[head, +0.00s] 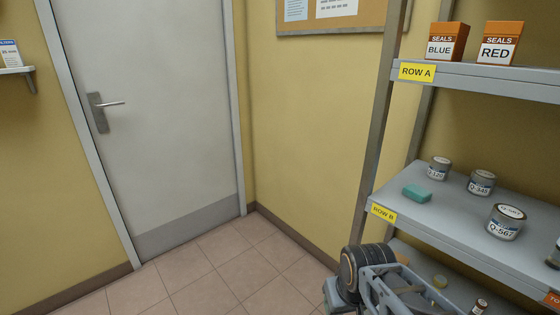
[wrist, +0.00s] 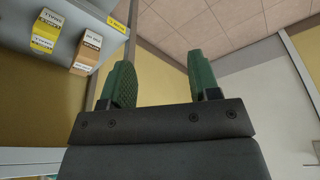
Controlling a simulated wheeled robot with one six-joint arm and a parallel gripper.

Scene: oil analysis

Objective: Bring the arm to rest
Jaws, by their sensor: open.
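My gripper (wrist: 162,85) shows in the wrist view with its two green fingers spread apart and nothing between them. In the head view part of my arm (head: 372,280) shows at the lower right, low in front of the shelf unit. My gripper itself cannot be made out in the head view.
The shelf unit (head: 480,82) stands at the right, close to my arm. Its row B shelf (head: 460,238) holds several labelled tins and a teal block (head: 417,193). Seal boxes (head: 498,43) stand on row A. A closed door (head: 150,120) and clear tiled floor (head: 215,275) lie to the left.

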